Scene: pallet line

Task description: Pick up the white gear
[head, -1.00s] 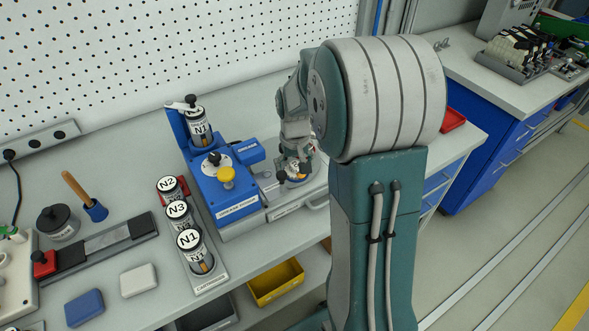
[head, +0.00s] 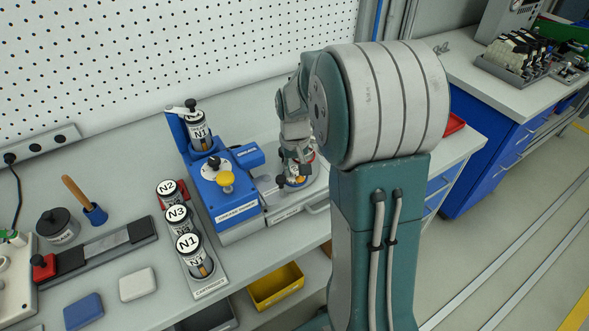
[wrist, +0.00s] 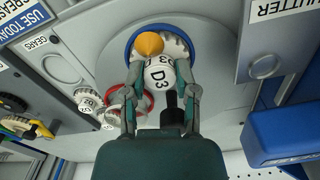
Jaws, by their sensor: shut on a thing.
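In the wrist view, a white gear marked D3 (wrist: 159,77) sits between the two fingertips of my gripper (wrist: 160,72), which is shut on it. An orange cone (wrist: 149,44) stands just beyond the D3 face, inside a blue ring (wrist: 128,45). White toothed edge shows beside the cone, within the ring. In the head view, my gripper (head: 293,178) is low over the grey fixture at the back of the bench. My wrist hides most of the gear there, and I cannot tell whether the gear is lifted clear.
A red ring (wrist: 146,93) and a small white gear (wrist: 87,100) lie left of my gripper. A blue press (head: 225,205) stands left of my arm. Several cartridges, including one marked N3 (head: 177,214), stand in a rack. A yellow bin (head: 275,288) sits below.

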